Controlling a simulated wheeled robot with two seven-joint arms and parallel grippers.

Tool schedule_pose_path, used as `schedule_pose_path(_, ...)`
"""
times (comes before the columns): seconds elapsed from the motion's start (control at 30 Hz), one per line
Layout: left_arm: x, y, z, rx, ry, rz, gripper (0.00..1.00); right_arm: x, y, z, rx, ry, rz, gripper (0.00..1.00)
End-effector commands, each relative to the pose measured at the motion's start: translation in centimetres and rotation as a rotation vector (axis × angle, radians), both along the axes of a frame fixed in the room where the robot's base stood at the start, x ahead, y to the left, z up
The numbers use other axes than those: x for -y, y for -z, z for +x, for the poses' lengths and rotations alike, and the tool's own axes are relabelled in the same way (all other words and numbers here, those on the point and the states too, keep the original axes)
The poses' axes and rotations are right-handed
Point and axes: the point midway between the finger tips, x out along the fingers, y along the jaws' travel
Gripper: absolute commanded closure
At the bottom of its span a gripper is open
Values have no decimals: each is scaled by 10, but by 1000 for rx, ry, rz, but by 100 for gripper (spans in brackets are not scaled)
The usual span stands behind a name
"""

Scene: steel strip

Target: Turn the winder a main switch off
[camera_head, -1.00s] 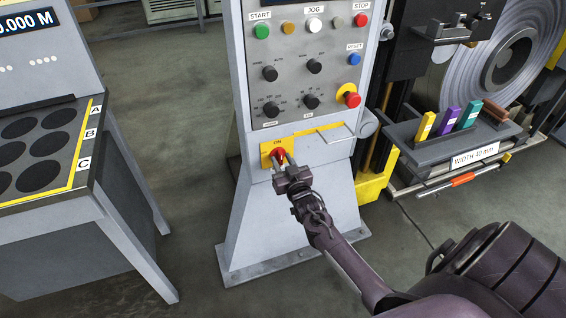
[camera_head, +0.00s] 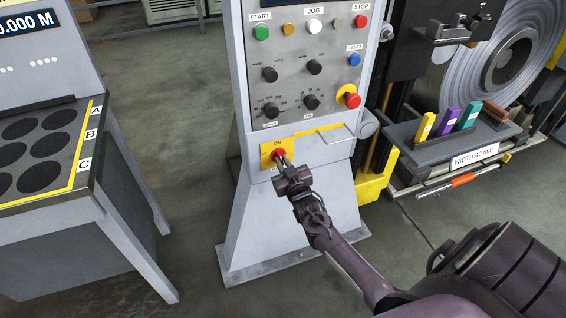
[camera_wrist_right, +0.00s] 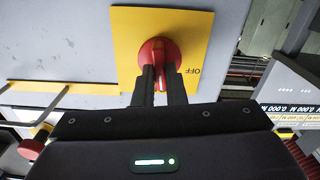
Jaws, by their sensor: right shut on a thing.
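The main switch is a red rotary knob (camera_head: 278,153) on a yellow plate (camera_head: 266,148) low on the grey control column. "ON" is printed above the knob in the head view. In the right wrist view the red knob (camera_wrist_right: 158,48) is in front of the yellow plate (camera_wrist_right: 125,40), and "OFF" shows beside it. My right gripper (camera_head: 284,162) is shut on the knob's handle. In the right wrist view its two dark fingers (camera_wrist_right: 159,84) lie on either side of the handle and hide part of it. My left gripper is not in view.
Above the switch, the control panel (camera_head: 335,88) carries buttons, black knobs and a red emergency stop (camera_head: 352,100). A bent metal handle (camera_head: 338,135) juts out right of the switch. A tray (camera_head: 445,146) with coloured blocks is further right, a table (camera_head: 90,190) left.

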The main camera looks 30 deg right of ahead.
Motion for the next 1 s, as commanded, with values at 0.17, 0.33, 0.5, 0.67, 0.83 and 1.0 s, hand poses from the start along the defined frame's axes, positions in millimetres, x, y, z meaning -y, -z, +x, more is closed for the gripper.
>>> schedule_pose_path(0.17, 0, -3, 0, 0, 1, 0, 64, -1, 0, 0, -36, -1, -145, 100)
schedule_pose_path(0.33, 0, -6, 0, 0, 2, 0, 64, -1, 0, 0, -74, -1, -302, 100)
schedule_pose_path(0.5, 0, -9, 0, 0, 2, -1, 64, -3, 1, 0, -112, -3, -460, 100)
schedule_pose_path(0.67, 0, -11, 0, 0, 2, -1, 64, -3, 1, 1, -146, -1, -608, 100)
schedule_pose_path(0.83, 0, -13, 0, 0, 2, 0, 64, -3, 2, 1, -185, -2, -765, 100)
schedule_pose_path(1.0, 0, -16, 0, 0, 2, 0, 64, -4, 3, 1, -222, -2, -922, 100)
